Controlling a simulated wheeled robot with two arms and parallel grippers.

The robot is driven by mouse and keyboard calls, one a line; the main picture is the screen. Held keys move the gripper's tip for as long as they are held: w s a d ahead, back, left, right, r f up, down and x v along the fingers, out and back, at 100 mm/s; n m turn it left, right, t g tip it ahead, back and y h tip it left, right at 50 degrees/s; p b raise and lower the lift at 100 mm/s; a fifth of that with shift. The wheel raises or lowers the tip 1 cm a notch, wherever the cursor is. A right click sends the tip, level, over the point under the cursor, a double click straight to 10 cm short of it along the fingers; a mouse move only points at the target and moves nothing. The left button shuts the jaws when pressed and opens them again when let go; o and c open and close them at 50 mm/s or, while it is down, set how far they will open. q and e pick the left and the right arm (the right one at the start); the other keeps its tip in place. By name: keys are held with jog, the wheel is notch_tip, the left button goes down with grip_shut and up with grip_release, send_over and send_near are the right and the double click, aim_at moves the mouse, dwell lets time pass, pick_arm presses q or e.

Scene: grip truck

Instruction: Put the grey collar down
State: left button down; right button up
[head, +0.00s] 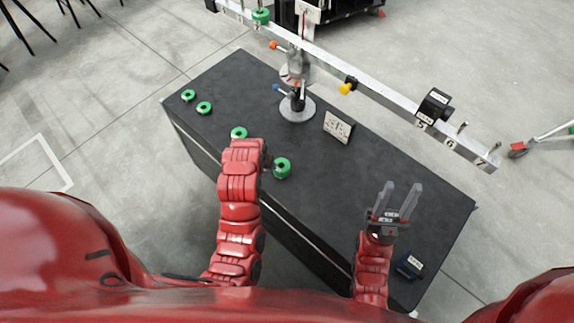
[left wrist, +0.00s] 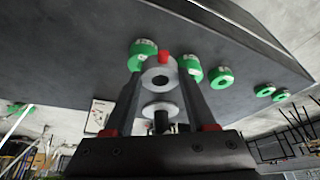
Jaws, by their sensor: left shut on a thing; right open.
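The grey collar (left wrist: 158,74) is a short ring with a dark hole and a red knob on its rim. It sits between the two fingers of my left gripper (left wrist: 161,76) in the left wrist view, and the fingers are shut on it. In the head view my left forearm hides this gripper and the collar. I cannot tell whether the collar touches the dark table (head: 330,185). My right gripper (head: 402,188) is open and empty over the right part of the table.
Several green rings (head: 204,107) lie on the table's left half, some close to the collar. A stand with a round base (head: 298,108) carries a long numbered beam (head: 385,92).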

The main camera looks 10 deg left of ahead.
pick_arm(q)
jog(key=s+d+f+m+h, duration=0.1)
jog(key=s+f+m, duration=0.15)
jog(key=s, duration=0.35)
jog(key=s+d+f+m, duration=0.1)
jog(key=s+f, duration=0.3)
jog(key=s, duration=0.1)
jog(key=b, duration=0.5)
send_near(308, 190)
jog(key=shift+w+a+f, duration=0.2)
jog(key=shift+w+f, duration=0.1)
jog(key=shift+f, duration=0.15)
jog(key=shift+w+a+f, duration=0.2)
jog(key=shift+w+f, duration=0.05)
jog(key=shift+f, duration=0.25)
jog(key=shift+w+d+f, duration=0.1)
jog(key=shift+w+d, duration=0.55)
jog(key=shift+d, duration=0.1)
jog(key=shift+f+b, duration=0.55)
jog(key=shift+f, duration=1.15)
jog(key=shift+f, duration=0.15)
jog(key=shift+c, duration=1.1)
grip_release()
